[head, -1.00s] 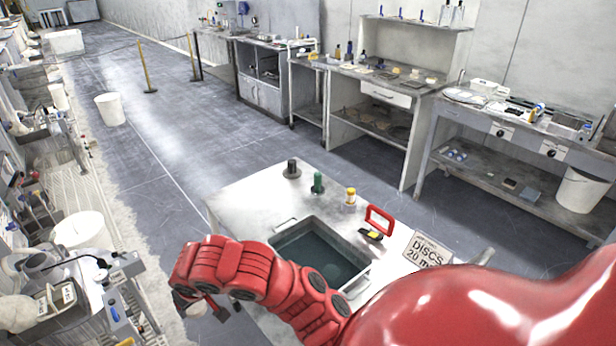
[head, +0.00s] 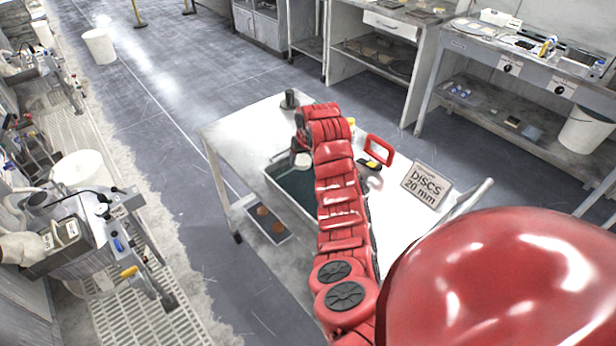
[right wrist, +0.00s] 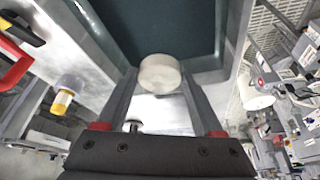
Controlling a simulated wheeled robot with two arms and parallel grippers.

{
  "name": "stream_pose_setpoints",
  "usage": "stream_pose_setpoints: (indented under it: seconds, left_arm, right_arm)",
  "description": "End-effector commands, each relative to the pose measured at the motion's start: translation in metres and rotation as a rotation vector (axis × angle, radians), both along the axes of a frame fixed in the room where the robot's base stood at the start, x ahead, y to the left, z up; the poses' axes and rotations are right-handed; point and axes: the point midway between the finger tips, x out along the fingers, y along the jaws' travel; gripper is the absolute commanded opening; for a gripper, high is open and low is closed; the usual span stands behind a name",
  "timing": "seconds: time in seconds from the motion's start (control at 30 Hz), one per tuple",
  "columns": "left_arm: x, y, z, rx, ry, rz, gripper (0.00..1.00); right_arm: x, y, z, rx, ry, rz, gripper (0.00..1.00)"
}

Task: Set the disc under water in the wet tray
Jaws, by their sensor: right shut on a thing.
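A pale round disc (right wrist: 160,73) sits between the fingertips of my right gripper (right wrist: 160,82) in the right wrist view. The gripper is shut on it. The wet tray (right wrist: 232,45), filled with dark water, lies beyond the disc in that view. In the head view the tray's water (head: 297,188) shows left of my red right arm, which hides the tray's right part. My right gripper (head: 292,157) is over the far end of the tray there, with the disc (head: 302,160) showing small. I cannot tell the exact gap between disc and water. My left gripper is not in view.
On the white table (head: 240,130) stand a dark knobbed piece (head: 290,99), a yellow-capped bottle (head: 351,124), a red frame (head: 380,149) and a DISCS 20 mm sign (head: 426,185). The bottle also shows in the right wrist view (right wrist: 63,99). A lower shelf holds brown pieces (head: 263,211).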

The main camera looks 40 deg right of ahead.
Motion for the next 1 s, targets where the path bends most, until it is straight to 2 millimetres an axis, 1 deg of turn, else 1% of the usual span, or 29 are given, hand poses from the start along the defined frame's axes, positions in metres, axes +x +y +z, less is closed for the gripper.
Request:
stream_pose_setpoints:
  seconds: [0.03, 0.1, 0.27, 0.37, 0.4, 0.47, 0.53, 0.73, 0.87, 0.9, 0.97, 1.0]
  left_arm:
    - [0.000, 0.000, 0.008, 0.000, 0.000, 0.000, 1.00]
    - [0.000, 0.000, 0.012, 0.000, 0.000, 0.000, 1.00]
    - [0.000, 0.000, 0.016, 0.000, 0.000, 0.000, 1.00]
    - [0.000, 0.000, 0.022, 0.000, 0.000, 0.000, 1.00]
    - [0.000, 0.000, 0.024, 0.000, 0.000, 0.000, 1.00]
    - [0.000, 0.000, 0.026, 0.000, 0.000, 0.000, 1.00]
    - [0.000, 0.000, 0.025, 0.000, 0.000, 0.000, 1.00]
    - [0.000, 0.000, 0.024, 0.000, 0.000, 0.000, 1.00]
    - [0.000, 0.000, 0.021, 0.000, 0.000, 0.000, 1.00]
    - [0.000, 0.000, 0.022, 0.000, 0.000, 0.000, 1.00]
    - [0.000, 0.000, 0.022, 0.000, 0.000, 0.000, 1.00]
    - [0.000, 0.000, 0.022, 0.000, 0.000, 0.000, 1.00]
  right_arm:
    - [-0.001, 0.001, -0.007, 0.001, 0.004, 0.001, 0.07]
    - [-0.001, 0.001, -0.020, 0.002, 0.005, 0.001, 0.07]
    - [0.000, 0.002, -0.038, 0.003, 0.003, 0.002, 0.07]
    - [0.000, 0.002, -0.053, 0.003, 0.002, 0.000, 0.07]
    - [-0.001, 0.002, -0.060, 0.006, 0.005, 0.001, 0.07]
    - [0.000, 0.002, -0.068, 0.004, 0.002, 0.001, 0.07]
    - [0.000, 0.002, -0.072, 0.001, 0.000, 0.002, 0.07]
    - [0.001, 0.001, -0.072, 0.001, -0.002, 0.002, 0.07]
    - [0.001, 0.001, -0.077, 0.001, -0.002, 0.001, 0.07]
    - [0.001, 0.001, -0.076, 0.001, -0.002, 0.001, 0.74]
    - [0.001, 0.001, -0.075, 0.001, -0.002, 0.001, 0.85]
    - [0.001, 0.001, -0.075, 0.001, -0.002, 0.001, 0.92]
